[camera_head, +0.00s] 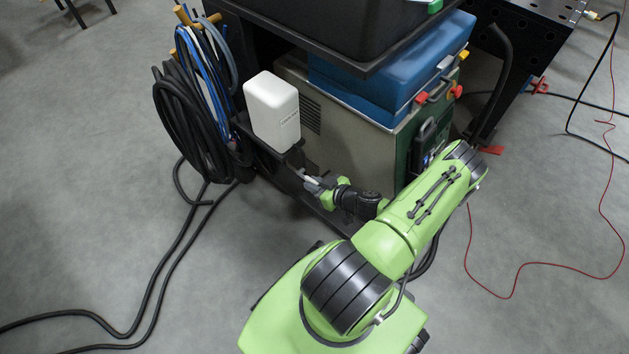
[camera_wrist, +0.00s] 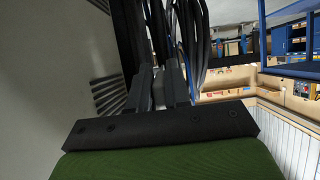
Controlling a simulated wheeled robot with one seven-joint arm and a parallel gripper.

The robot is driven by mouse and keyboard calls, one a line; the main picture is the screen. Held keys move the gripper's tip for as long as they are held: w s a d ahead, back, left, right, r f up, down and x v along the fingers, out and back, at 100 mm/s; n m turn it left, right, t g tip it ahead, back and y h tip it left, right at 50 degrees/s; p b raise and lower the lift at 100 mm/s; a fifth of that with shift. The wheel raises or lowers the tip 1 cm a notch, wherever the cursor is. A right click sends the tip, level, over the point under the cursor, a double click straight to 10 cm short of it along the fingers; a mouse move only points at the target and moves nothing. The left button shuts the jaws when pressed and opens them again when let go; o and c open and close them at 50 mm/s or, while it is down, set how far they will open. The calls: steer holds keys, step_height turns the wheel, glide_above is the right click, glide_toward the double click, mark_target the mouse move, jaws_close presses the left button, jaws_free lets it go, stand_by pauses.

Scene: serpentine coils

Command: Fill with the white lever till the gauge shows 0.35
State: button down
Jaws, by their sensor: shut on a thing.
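The white lever (camera_head: 308,178) shows as a short pale piece at the front of the cart, low and just right of the white container (camera_head: 272,110). My gripper (camera_head: 316,184) is shut on the lever, reaching in from the right. In the wrist view, my gripper (camera_wrist: 159,84) shows two dark fingers with a narrow grey piece between them; the lever's full shape is hidden there. The white container stands upright on a dark shelf, and its label is too small to read. I can make out no gauge reading in either view.
Black and blue hoses (camera_head: 195,110) hang on pegs at left, with cables trailing over the floor. A grey welding unit (camera_head: 345,140) stands close behind my wrist, under a blue case (camera_head: 385,75). A red wire (camera_head: 603,190) lies at right. Floor at left is mostly clear.

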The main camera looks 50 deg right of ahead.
steer(key=shift+f+t, duration=0.65)
steer(key=shift+t, duration=0.25)
steer(key=c, duration=1.2)
jaws_free()
steer(key=shift+o, duration=0.2)
steer(key=p+v, duration=0.4)
steer(key=v, duration=1.1)
steer(key=shift+s, duration=0.35)
steer(key=shift+d, duration=0.15)
